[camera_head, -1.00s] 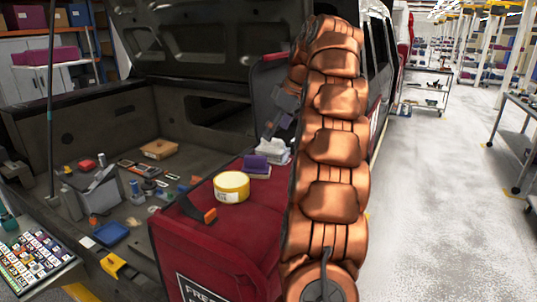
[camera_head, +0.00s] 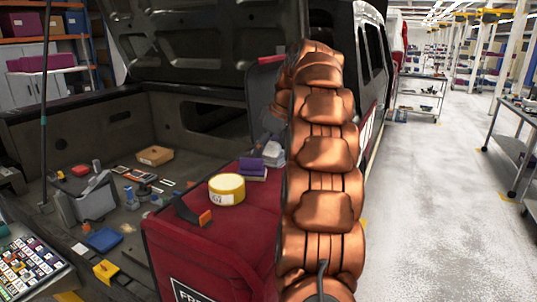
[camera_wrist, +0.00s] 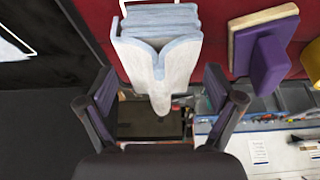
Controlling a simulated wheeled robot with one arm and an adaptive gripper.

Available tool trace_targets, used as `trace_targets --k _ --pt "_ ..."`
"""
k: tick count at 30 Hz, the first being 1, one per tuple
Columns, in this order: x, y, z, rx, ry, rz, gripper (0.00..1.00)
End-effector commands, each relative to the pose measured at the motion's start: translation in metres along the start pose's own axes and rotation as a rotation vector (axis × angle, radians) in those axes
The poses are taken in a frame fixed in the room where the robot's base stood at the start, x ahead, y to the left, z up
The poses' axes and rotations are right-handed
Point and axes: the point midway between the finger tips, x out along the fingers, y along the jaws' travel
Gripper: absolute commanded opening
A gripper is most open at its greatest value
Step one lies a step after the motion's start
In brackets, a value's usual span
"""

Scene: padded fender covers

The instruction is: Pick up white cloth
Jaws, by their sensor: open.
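The white cloth (camera_wrist: 158,50) is a folded, pale stack on the red padded cover (camera_head: 190,235). In the wrist view its near end droops in a narrow tip toward my gripper. In the head view the cloth (camera_head: 273,154) shows just left of my arm, partly hidden by it. My gripper (camera_wrist: 160,82) is open, with one finger on each side of the cloth's drooping end. Nothing is held. I cannot tell whether the fingers touch the cloth. In the head view my gripper is mostly hidden by my arm.
A purple block with a tan layer (camera_wrist: 265,45) lies right of the cloth. A yellow tape roll (camera_head: 227,189) and an orange-tipped tool (camera_head: 192,212) are on the red cover. Grey bin (camera_head: 95,197) and several small items fill the bay at left.

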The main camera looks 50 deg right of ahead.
Motion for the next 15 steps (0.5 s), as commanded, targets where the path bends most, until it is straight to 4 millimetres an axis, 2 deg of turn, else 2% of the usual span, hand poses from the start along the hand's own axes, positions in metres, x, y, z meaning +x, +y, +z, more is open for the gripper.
trace_targets --k 8,15 --pt "0.0021 -0.0002 0.0004 0.0 0.0 0.0 0.92" --pt "0.0019 -0.0002 0.0005 0.001 0.0 0.0 0.69"
